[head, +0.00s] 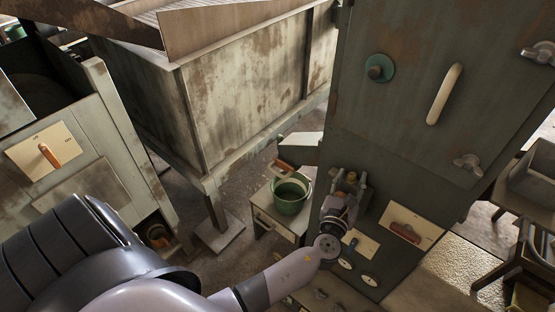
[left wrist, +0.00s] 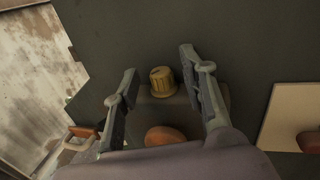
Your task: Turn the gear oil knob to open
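A ribbed brass-yellow knob (left wrist: 162,80) sits on the dark green cabinet face in the left wrist view. It also shows small in the head view (head: 351,177). My left gripper (head: 350,180) is at the cabinet's lower front. In the left wrist view its two fingers (left wrist: 158,68) are spread apart, one to each side of the knob, with gaps between. Nothing is held. A rounded orange-brown part (left wrist: 165,136) lies below the knob between the fingers, partly hidden by the gripper. I cannot read which position the knob is in. My right gripper is not in view.
The green cabinet (head: 420,110) carries a pale handle (head: 445,94), a round green knob (head: 379,68) and a plate with a red-brown lever (head: 405,232). A green bucket (head: 290,195) stands left of the gripper. A rusty metal bin (head: 235,85) fills the back.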

